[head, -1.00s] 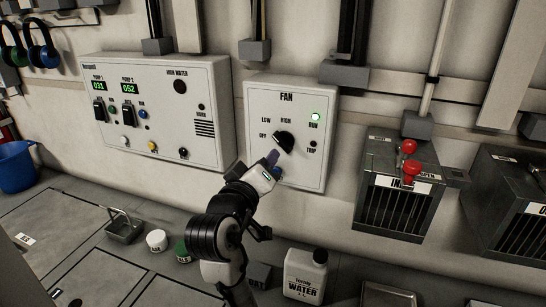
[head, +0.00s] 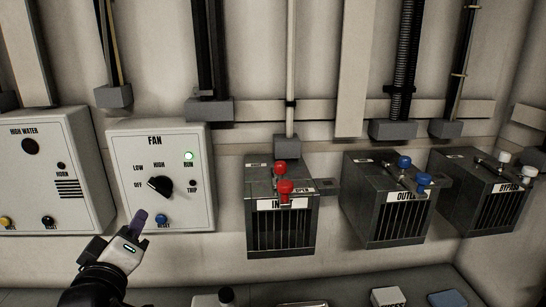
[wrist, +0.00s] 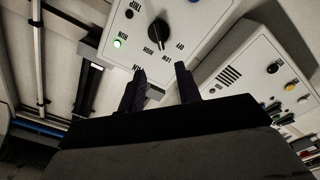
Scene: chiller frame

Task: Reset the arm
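My gripper (head: 138,222) is in front of the lower left part of the white FAN panel (head: 190,140) in the head view, left of the blue RESET button (head: 162,220). In the wrist view the two dark fingers of my gripper (wrist: 160,70) stand apart with nothing between them, so it is open and empty. The black fan knob (head: 160,187) is clear of the fingers in the head view. It also shows beyond the fingers in the wrist view (wrist: 157,33). The green RUN lamp (head: 188,156) is lit.
A HIGH WATER panel (head: 60,135) is on the left. Grey grilled boxes stand to the right: one with red handles (head: 282,225), OUTLET with blue handles (head: 388,215), and BYPASS with white handles (head: 485,205). A ledge with several items lies below.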

